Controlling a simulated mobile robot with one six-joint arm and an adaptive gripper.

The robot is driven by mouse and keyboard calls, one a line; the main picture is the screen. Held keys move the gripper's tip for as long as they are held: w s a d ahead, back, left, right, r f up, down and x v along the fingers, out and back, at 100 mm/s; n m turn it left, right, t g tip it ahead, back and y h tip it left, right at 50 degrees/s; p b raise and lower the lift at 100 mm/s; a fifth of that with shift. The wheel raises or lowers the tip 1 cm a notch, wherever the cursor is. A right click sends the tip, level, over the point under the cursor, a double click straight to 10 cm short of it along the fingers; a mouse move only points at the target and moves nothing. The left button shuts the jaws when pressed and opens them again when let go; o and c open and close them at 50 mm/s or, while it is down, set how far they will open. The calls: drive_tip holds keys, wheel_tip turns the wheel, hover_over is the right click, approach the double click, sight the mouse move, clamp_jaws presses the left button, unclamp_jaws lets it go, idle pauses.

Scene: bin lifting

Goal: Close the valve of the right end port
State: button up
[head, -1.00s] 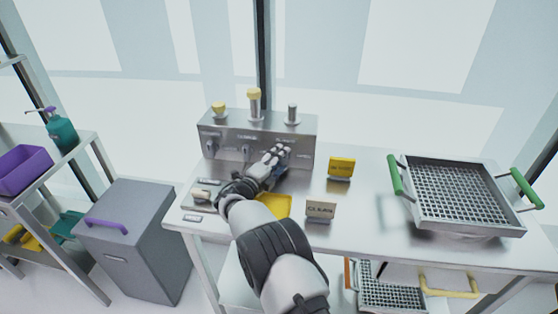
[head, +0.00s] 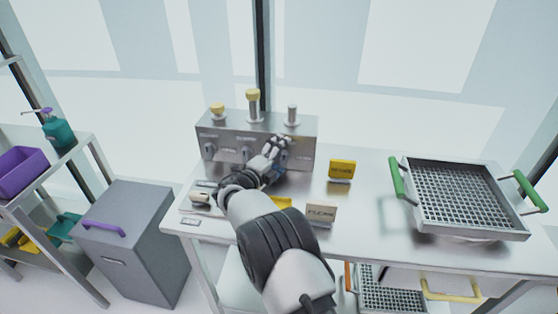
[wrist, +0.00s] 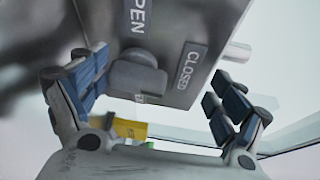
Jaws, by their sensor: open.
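A steel valve box (head: 225,130) stands at the back of the table, with three ports on top and grey valve knobs along its front. My gripper (head: 281,146) is at the front of the box's right end, partly covering the right end valve. In the wrist view a grey valve knob (wrist: 137,78) lies between the two spread blue-padded fingers of my gripper (wrist: 156,78), nearer the left finger. No finger clearly touches it. An OPEN label (wrist: 137,15) and a CLOSED label (wrist: 190,67) flank the knob. The knob's exact setting is hard to tell.
A yellow sign (head: 342,170) and a beige sign (head: 321,215) stand on the table right of my arm. A mesh basket (head: 410,208) with green handles sits at the table's right. A grey bin (head: 135,240) stands on the floor at left.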

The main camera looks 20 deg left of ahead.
drive_tip(key=shift+o, duration=0.8)
wheel_tip(320, 180, up, 7)
drive_tip(key=a, duration=0.1)
drive_tip(key=shift+w+t, duration=0.2)
drive_tip(key=shift+t, duration=0.2)
drive_tip(key=shift+a+r, duration=0.1)
drive_tip(key=shift+r, duration=0.2)
drive_tip(key=shift+c, duration=0.3)
wheel_tip(320, 180, down, 6)
drive_tip(key=g, duration=0.1)
drive_tip(key=shift+s+d+n, duration=0.25)
drive_tip(key=shift+s+n, duration=0.05)
drive_tip(key=shift+s+d+r+p, duration=0.2)
drive_tip(key=shift+s+r, duration=0.1)
drive_tip(key=shift+s, duration=0.35)
drive_tip(key=shift+s+d+r+p, duration=0.15)
drive_tip(key=shift+s+r, duration=0.15)
drive_tip(key=shift+s, duration=0.3)
drive_tip(key=shift+c, duration=0.5)
drive_tip(key=s+a+p, duration=0.2)
drive_tip(key=s+p, duration=0.4)
drive_tip(key=s, duration=1.2)
drive_tip(key=shift+s+a+f+p, duration=0.2)
drive_tip(key=shift+a+f+p, duration=0.1)
drive_tip(key=shift+a+p, duration=0.05)
